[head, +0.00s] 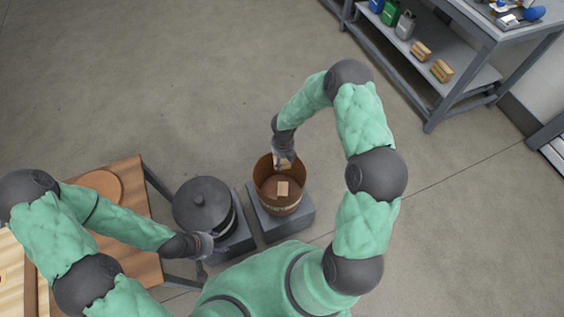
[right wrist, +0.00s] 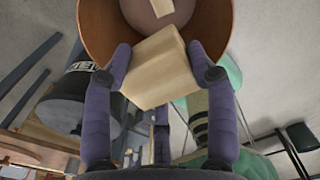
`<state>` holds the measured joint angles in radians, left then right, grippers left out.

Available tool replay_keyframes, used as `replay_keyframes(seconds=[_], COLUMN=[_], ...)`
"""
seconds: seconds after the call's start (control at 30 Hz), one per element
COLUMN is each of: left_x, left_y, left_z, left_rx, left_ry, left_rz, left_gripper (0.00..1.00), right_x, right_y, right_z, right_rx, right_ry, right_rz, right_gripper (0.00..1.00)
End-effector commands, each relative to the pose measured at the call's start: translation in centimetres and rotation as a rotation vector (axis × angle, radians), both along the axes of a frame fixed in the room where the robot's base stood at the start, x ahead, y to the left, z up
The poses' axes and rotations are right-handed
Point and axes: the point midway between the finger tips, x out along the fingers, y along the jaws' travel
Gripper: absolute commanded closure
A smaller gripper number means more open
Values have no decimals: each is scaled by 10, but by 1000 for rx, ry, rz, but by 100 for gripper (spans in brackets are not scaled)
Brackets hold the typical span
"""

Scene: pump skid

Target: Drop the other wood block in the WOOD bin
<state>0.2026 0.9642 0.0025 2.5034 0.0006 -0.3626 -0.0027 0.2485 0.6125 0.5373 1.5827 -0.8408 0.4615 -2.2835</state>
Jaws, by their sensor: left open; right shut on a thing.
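The brown WOOD bin (head: 258,190) stands on a grey block in the middle of the head view, its mouth open upward. One wood block (head: 283,189) lies inside it on the bottom; it also shows in the right wrist view (right wrist: 161,8). My right gripper (head: 285,158) is at the bin's far rim, shut on a second pale wood block (right wrist: 153,62). In the right wrist view the held block is between both fingers at the bin's mouth (right wrist: 99,28). My left gripper (head: 207,246) is open and empty, near the black lidded bin.
The black bin with its lid on (head: 202,204) stands left of the WOOD bin. A wooden table (head: 139,215) is at the left. A grey shelf bench (head: 456,85) at the upper right holds cans and two wood-coloured pieces. The floor between is clear.

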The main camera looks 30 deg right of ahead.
Motion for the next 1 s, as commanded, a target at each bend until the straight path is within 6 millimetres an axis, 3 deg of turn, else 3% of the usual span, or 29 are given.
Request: replay_keyframes(seconds=[0.03, 0.2, 0.47, 0.8, 1.0], left_x=[0, 0, 0, 0, 0], left_y=[0, 0, 0, 0, 0], left_z=[-4, -6, -19, -52, -59], left_rx=[0, 0, 0, 0, 0], left_ry=[0, 0, -1, 0, -1], left_rz=[0, 0, 0, 0, 0], left_gripper=[39, 39, 39, 39, 39], right_x=[5, 13, 13, 13, 13], right_y=[5, 10, 10, 10, 10], right_z=[-10, -21, -36, -73, -81], right_rx=[0, 0, 0, 0, 0], right_ry=[0, -1, -1, -1, -1], right_rz=[36, 102, 106, 105, 105], right_gripper=[76, 76, 76, 76, 76])
